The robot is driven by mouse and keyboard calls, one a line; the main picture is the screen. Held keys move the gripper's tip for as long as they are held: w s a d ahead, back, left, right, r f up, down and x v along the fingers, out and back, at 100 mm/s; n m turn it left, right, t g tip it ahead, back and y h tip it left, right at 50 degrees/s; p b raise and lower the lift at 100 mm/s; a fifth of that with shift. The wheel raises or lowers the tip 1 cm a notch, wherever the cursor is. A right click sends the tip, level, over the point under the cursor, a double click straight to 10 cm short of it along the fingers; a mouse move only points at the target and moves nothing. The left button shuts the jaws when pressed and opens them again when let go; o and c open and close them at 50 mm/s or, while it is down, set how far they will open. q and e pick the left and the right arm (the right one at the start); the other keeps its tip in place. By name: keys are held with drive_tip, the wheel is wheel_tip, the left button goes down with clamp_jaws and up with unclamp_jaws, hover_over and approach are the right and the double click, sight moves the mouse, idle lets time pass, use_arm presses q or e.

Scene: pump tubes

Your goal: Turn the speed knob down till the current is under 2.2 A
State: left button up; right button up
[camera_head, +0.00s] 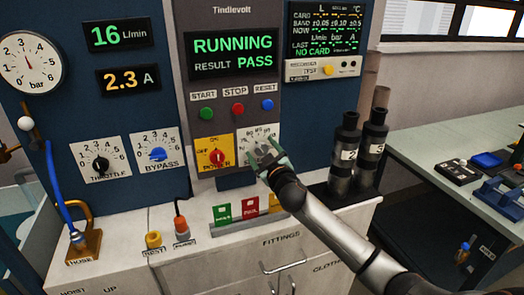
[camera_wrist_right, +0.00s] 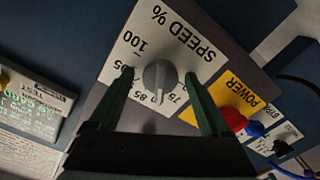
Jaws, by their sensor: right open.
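The speed knob (camera_wrist_right: 160,77) is a grey round knob on a white SPEED % plate (camera_wrist_right: 203,38), upside down in the right wrist view. In the head view the plate (camera_head: 246,133) is partly hidden by my right gripper (camera_head: 267,158). The right gripper (camera_wrist_right: 159,80) is open, with one finger on each side of the knob. A gap shows beside the fingers; contact cannot be told. The knob's exact setting is hard to read. The current display (camera_head: 127,80) reads 2.3 A. My left gripper is not in view.
The red power switch (camera_head: 217,156) on its yellow plate sits just left of the speed plate. START (camera_head: 207,113), STOP (camera_head: 238,109) and RESET (camera_head: 267,104) buttons are above. Dark cylinders (camera_head: 345,150) stand at the right. The flow display (camera_head: 118,34) reads 16 L/min.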

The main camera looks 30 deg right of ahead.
drive_tip(key=shift+c, duration=0.3)
clamp_jaws()
idle(0.4)
drive_tip(key=shift+n+p, duration=0.6)
drive_tip(key=shift+n, duration=0.7)
drive_tip(key=shift+n+p, duration=0.45)
drive_tip(key=shift+n, duration=1.05)
drive_tip(key=shift+f, duration=0.1)
drive_tip(key=shift+o, duration=0.3)
unclamp_jaws()
